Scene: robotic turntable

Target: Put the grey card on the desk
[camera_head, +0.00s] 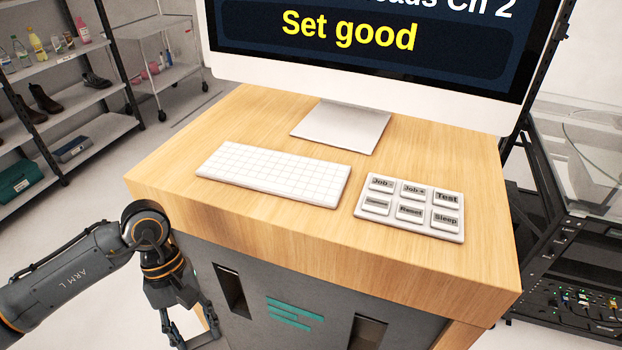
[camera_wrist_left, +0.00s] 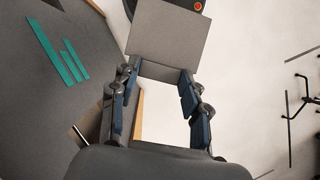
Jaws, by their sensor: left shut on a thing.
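The desk (camera_head: 440,268) has a light wooden top and stands in the middle of the head view. My left gripper (camera_head: 192,340) hangs low at the front left of the desk, below the level of its top. In the left wrist view my left gripper (camera_wrist_left: 161,72) is shut on the grey card (camera_wrist_left: 168,34), a flat plain rectangle that sticks out past the fingertips. In the head view I cannot make out the card clearly at the bottom edge. My right gripper is in neither view.
On the desk are a white keyboard (camera_head: 273,173), a button pad (camera_head: 410,208) and a monitor (camera_head: 360,60) reading "Set good" on its stand (camera_head: 342,128). The left end and front strip of the desktop are bare. A shelf rack (camera_head: 70,100) stands at the left.

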